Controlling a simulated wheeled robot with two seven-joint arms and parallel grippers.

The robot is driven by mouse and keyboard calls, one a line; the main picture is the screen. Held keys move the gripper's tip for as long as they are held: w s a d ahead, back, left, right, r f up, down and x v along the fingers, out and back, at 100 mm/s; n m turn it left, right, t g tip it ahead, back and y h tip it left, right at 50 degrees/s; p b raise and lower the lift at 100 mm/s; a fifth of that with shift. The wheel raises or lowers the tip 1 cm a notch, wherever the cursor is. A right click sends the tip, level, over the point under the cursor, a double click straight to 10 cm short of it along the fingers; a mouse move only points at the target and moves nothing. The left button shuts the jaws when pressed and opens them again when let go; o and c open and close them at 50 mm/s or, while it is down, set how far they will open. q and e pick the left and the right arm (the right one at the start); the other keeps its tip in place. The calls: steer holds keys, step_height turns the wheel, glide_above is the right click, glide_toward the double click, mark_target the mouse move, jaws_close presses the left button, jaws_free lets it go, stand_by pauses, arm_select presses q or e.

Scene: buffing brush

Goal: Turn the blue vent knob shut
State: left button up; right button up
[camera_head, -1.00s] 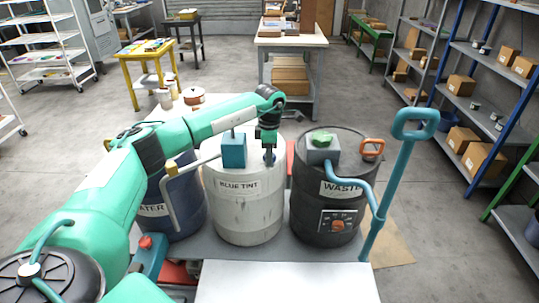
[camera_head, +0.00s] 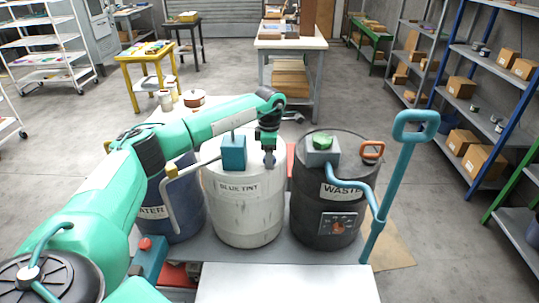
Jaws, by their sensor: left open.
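The white drum labelled BLUE TINT (camera_head: 247,213) stands in the middle of a row of three drums, with a blue block and spout (camera_head: 233,152) on its lid. My left arm reaches in from the left over the drums. My left gripper (camera_head: 269,160) points down at the right part of this drum's lid and is open. The blue vent knob cannot be made out now; the gripper seems to cover its spot. Whether the fingers touch it cannot be told. My right gripper is not in view.
The dark WASTE drum (camera_head: 325,214) with a green knob (camera_head: 322,142) and orange handle (camera_head: 372,149) stands close on the right. A tall teal handle (camera_head: 399,177) rises beside it. The dark blue WATER drum (camera_head: 184,218) is at the left, partly behind my arm.

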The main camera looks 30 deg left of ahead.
arm_select(q)
step_height(320, 180, up, 8)
steer(key=shift+f+b, duration=0.15)
steer(key=shift+b, duration=0.6)
step_height(320, 180, up, 6)
steer(key=shift+b, duration=0.3)
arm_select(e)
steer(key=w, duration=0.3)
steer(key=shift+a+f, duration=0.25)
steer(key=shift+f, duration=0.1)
arm_select(q)
steer(key=shift+f, duration=0.1)
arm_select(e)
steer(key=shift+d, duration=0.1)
